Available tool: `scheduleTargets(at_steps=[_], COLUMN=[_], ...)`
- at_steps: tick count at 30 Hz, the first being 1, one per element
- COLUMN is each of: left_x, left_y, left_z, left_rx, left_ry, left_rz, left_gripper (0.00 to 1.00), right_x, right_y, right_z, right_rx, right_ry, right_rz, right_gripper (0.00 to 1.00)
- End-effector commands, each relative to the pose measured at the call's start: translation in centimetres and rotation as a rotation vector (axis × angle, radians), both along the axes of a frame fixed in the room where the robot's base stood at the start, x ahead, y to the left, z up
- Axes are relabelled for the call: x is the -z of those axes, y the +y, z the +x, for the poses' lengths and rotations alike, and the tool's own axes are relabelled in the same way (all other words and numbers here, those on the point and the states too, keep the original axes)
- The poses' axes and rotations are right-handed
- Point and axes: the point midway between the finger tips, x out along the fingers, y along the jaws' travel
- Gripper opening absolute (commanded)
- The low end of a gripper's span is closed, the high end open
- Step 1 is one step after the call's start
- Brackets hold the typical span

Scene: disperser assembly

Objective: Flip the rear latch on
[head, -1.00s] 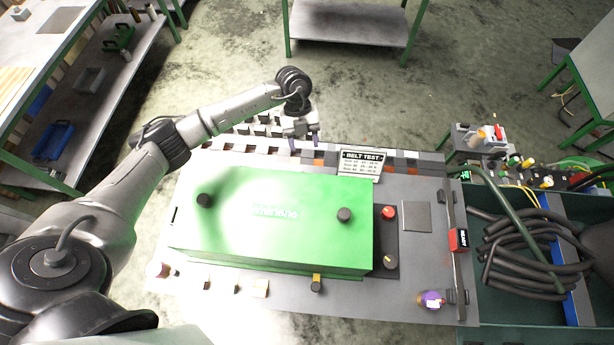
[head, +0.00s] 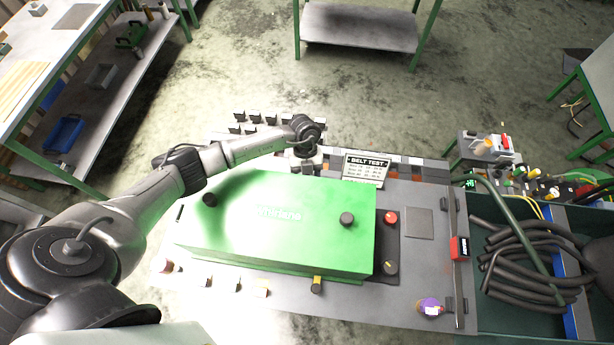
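The green cover box (head: 280,225) with two black knobs on top sits on the grey bench plate. A small yellow and black latch (head: 317,284) shows at its front edge. The rear latch is not visible; the box's back side is hidden from this view. My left arm reaches across the left side and bends down behind the box. My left gripper (head: 306,163) is close behind the box's rear edge. Its fingertips are hidden, so I cannot tell whether it is open or touches anything. My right gripper is not in view.
A "BELT TEST" sign (head: 366,168) stands just right of my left gripper. Small black blocks (head: 254,117) stand behind. Coiled black hoses (head: 525,255) fill a bin at right.

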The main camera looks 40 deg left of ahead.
Motion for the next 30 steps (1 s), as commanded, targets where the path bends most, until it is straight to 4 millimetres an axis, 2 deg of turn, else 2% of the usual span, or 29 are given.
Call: scheduleTargets(at_steps=[6, 15, 30], left_x=[0.84, 0.93, 0.90], left_y=[-0.32, -0.33, -0.32], left_z=[-0.24, -0.27, -0.26], left_rx=[0.001, 0.001, 0.001], left_ry=[0.000, 0.000, 0.000], left_rz=[-0.001, 0.000, 0.000], left_gripper=[0.54, 0.53, 0.05], right_x=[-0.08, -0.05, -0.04], right_y=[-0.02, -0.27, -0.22], right_z=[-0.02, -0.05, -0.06], right_rx=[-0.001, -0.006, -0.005], right_ry=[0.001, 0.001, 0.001], right_rz=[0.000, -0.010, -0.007], right_gripper=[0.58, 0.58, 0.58])
